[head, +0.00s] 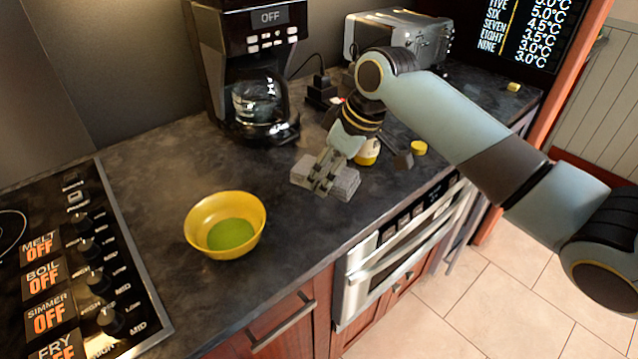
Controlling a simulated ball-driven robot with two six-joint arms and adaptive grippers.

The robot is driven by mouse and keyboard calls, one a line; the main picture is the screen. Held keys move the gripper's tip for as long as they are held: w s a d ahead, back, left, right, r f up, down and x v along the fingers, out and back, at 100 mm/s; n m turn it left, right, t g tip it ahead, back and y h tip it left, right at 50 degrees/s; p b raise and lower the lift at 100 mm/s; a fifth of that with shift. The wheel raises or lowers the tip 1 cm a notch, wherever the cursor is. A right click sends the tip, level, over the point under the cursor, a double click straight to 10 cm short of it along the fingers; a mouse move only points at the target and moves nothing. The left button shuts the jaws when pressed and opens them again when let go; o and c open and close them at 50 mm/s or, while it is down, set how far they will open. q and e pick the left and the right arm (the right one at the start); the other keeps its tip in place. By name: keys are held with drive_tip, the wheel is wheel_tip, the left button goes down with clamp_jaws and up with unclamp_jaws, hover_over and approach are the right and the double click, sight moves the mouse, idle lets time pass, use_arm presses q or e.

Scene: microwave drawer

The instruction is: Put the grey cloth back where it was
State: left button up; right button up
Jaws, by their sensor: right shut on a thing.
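The grey cloth (346,184) is a folded, light grey stack on the dark counter, in the middle of the head view, near the counter's front edge. My right gripper (323,178) comes down on it from above and is shut on it. The gripper's fingers hide part of the cloth, and I cannot tell whether the cloth is lifted off the counter. My left gripper is not in view.
A yellow bowl (199,218) with something green inside stands left of the cloth. A coffee maker (265,62) and a toaster (428,42) stand behind. The hob (135,290) is far left. Counter between bowl and cloth is clear.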

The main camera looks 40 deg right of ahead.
sight(321, 199)
drive_tip(key=shift+w+a+f, duration=0.15)
drive_tip(key=shift+w+f, duration=0.45)
drive_tip(key=shift+w, duration=0.3)
drive_tip(key=shift+f, duration=0.35)
wheel_tip(321, 199, down, 2)
drive_tip(key=shift+f, duration=0.25)
drive_tip(key=shift+f+p, duration=0.3)
drive_tip(key=shift+f, duration=0.05)
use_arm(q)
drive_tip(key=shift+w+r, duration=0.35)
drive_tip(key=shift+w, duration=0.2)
use_arm(e)
drive_tip(key=shift+f, duration=0.1)
drive_tip(key=shift+f, duration=0.1)
drive_tip(key=o, duration=1.7)
